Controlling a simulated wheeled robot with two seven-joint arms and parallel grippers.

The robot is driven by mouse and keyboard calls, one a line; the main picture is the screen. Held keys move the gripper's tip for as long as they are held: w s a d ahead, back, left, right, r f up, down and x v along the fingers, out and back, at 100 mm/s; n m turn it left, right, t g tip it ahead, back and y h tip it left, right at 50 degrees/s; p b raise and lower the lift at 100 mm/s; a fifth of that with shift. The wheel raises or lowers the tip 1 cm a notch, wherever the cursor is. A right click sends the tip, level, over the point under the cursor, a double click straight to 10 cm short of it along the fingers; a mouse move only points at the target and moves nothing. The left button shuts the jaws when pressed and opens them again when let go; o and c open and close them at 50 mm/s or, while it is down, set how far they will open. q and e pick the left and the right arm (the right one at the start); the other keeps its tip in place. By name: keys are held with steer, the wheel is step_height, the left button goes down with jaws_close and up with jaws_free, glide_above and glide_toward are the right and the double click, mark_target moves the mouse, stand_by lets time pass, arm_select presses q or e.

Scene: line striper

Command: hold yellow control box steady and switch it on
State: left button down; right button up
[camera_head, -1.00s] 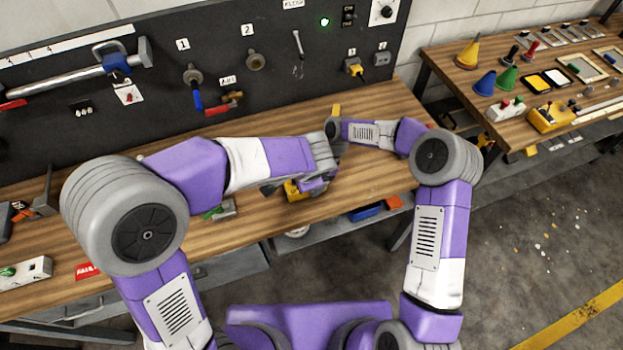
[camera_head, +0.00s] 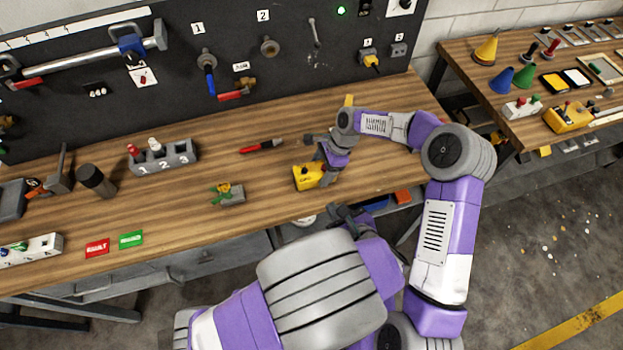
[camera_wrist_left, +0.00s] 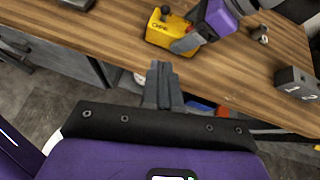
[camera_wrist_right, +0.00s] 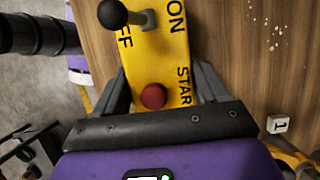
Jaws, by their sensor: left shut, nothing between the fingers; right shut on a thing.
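The yellow control box (camera_head: 307,177) sits on the wooden bench near its front edge. My right gripper (camera_head: 326,168) is shut on it from the right. In the right wrist view the box (camera_wrist_right: 160,60) lies between the two fingers, with a red START button (camera_wrist_right: 153,96) and a black ball-knob lever (camera_wrist_right: 112,14). The knob leans to the OFF lettering side, away from ON. My left gripper (camera_head: 337,212) is shut and empty in front of the bench edge, apart from the box. In the left wrist view its closed fingers (camera_wrist_left: 162,75) point towards the box (camera_wrist_left: 166,30).
A small grey block with a green-and-yellow top (camera_head: 231,194) stands left of the box. A red-handled tool (camera_head: 262,146) lies behind it. A grey numbered holder (camera_head: 163,158) and a dark cylinder (camera_head: 96,181) stand further left.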

mark_target(304, 172)
stand_by(0.4)
arm_select(q)
steer(key=x, duration=1)
steer(key=shift+w+a+f, duration=0.1)
steer(key=shift+a, duration=0.1)
steer(key=w, duration=0.1)
steer(key=w+a+r, duration=0.1)
steer(key=shift+w+a, duration=0.2)
steer(key=shift+w, duration=0.15)
steer(key=shift+w+a+r, duration=0.1)
steer(key=shift+w, duration=0.15)
